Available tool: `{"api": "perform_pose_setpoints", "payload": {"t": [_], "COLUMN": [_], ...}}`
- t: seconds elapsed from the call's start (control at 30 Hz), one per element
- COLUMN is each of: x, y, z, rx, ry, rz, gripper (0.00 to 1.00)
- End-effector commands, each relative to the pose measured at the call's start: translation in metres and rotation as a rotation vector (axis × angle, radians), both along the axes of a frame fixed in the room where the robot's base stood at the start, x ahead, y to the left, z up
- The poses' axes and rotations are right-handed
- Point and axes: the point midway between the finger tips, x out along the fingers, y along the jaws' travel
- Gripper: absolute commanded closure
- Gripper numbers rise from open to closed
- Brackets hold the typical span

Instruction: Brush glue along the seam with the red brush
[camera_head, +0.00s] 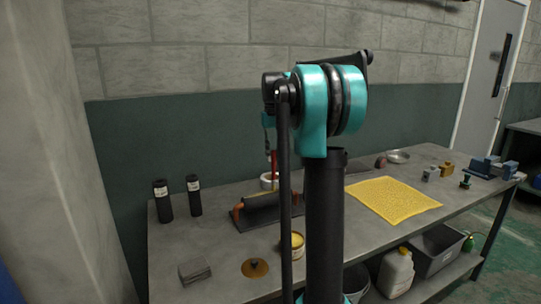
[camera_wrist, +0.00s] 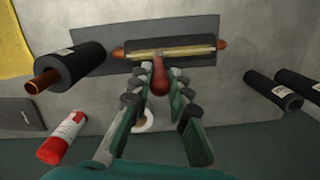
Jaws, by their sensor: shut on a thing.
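My gripper (camera_wrist: 160,76) is shut on the red brush (camera_wrist: 158,88) in the wrist view. The brush points away from me, its pale bristle end at or just over the black insulated pipe (camera_wrist: 205,42). I cannot tell if it touches. A yellowish strip (camera_wrist: 190,51) runs lengthwise on the insulation, along the seam. Copper ends stick out on both sides. The pipe lies on a dark mat (camera_wrist: 150,25). In the head view, the red brush (camera_head: 274,163) hangs above the insulated pipe (camera_head: 262,200); my arm hides most of the gripper. The yellow glue tin (camera_head: 297,246) stands nearer the front.
Beside the pipe are another insulated copper pipe (camera_wrist: 75,62), a red-and-white can (camera_wrist: 62,138) and a white ring (camera_wrist: 143,121). Two black tubes (camera_head: 162,201) (camera_head: 194,196) stand at the left. A yellow cloth (camera_head: 393,199) lies right. The wall is close behind.

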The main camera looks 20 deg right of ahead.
Motion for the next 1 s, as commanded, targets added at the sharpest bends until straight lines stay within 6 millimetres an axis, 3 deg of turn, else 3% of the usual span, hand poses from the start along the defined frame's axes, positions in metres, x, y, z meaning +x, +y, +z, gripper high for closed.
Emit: {"api": "perform_pose_setpoints", "payload": {"t": [0.3,0.57,1.0], "x": [0.004,0.006,0.011], "y": [-0.025,-0.034,-0.064], "z": [-0.001,-0.001,-0.002], "rx": [0.0,0.0,0.0], "ry": [0.0,0.0,0.0], "rz": [-0.002,-0.002,-0.002], "gripper": [1.0,1.0,1.0]}}
